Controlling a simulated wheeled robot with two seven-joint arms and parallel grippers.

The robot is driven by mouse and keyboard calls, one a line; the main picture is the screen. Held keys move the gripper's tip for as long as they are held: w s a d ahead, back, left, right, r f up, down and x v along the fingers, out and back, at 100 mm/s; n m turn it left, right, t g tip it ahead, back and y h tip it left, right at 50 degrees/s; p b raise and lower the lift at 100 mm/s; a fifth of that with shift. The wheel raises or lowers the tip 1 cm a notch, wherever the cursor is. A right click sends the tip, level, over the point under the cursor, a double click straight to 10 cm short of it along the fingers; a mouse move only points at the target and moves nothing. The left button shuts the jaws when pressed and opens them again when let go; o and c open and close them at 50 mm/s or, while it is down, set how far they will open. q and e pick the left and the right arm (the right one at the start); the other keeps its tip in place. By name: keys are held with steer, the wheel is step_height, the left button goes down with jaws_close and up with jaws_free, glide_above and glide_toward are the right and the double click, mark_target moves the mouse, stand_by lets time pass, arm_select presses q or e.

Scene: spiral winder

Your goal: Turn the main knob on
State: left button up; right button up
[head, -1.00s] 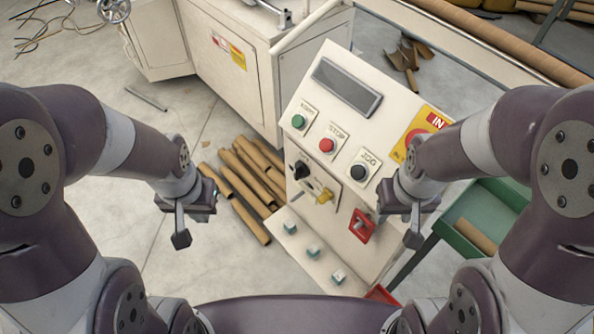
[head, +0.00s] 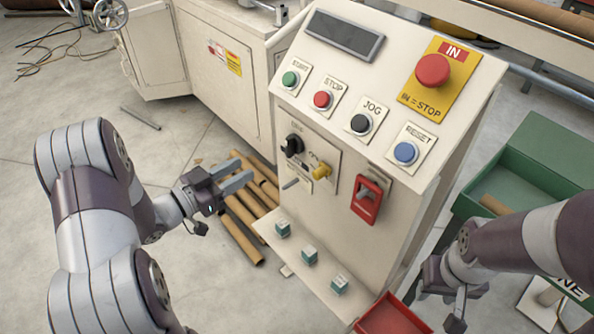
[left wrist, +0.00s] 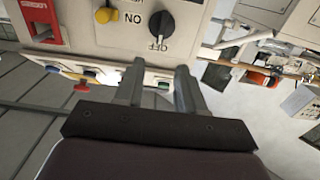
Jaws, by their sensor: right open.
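The control panel (head: 330,120) faces me. A black knob (head: 292,145) sits on its front plate at the left, with a yellow knob (head: 321,171) to its lower right. The left wrist view shows the black knob (left wrist: 161,24) and the yellow knob (left wrist: 107,14) upside down, with ON/OFF-type lettering. I cannot tell from the lettering which is the main knob. A red switch (head: 367,200) is further right. My left gripper (head: 240,178) is open and empty, left of and below the black knob, apart from the panel. My right gripper (head: 447,300) is open and empty at the lower right.
Green, red, black and blue buttons and a red stop mushroom (head: 433,70) line the sloped top. A red bin (head: 392,316) is below. Cardboard tubes (head: 240,235) lie behind my left gripper; a green tray (head: 530,165) is right.

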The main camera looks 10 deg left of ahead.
mark_target(286, 143)
arm_select(q)
steer(key=b+x, duration=0.1)
steer(key=x, duration=1.1)
steer(key=shift+w+d+r, duration=0.1)
steer(key=shift+w, duration=0.1)
jaws_close()
